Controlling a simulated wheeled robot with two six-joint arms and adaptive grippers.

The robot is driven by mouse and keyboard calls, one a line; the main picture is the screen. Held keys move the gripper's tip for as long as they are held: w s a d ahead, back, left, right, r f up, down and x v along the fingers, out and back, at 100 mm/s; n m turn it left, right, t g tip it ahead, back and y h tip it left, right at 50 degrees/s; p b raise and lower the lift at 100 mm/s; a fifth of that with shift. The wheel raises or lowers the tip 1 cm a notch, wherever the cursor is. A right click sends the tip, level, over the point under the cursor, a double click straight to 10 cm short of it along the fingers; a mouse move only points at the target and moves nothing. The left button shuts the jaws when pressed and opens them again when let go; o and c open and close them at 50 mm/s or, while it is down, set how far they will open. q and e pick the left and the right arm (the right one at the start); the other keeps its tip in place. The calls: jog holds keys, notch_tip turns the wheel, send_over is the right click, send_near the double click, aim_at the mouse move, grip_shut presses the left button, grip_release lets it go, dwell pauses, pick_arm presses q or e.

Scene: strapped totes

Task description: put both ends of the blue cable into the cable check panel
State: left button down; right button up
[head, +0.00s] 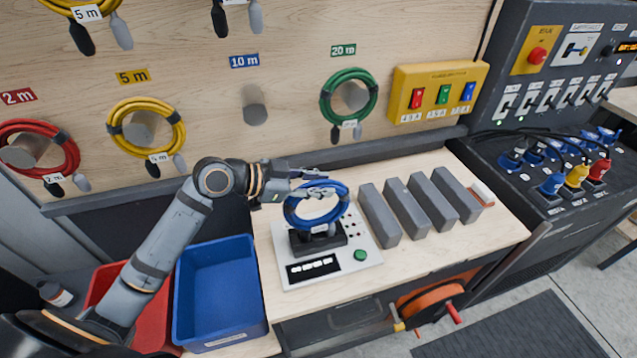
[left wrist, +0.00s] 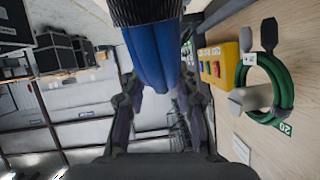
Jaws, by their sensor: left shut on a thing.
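The blue cable (head: 289,214) is a coiled loop standing over the cable check panel (head: 372,248). The panel is a pale plate with a black block, a dark display and a green button on the bench. My left gripper (head: 322,190) is shut on the top of the blue coil. In the left wrist view the blue cable (left wrist: 150,55) fills the space beyond the fingers (left wrist: 160,112). The coil's lower part is at the black block, where its ends are too small to tell whether they sit in the sockets. My right gripper is not in view.
Several grey blocks (head: 405,205) stand right of the panel. A blue bin (head: 218,290) and a red bin (head: 108,280) are at lower left. Red (head: 70,150), yellow (head: 178,130) and green (head: 372,90) coils hang on the wall. The blue-labelled 10 m peg (head: 254,108) is empty.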

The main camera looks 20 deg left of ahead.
pick_arm(q)
jog(key=shift+f+b, duration=0.3)
jog(key=c, duration=0.9)
grip_release()
jog(key=shift+s, duration=0.1)
jog(key=shift+c, duration=0.2)
jog(key=shift+f, duration=0.15)
notch_tip(320, 180, up, 10)
jog(key=shift+r, duration=0.15)
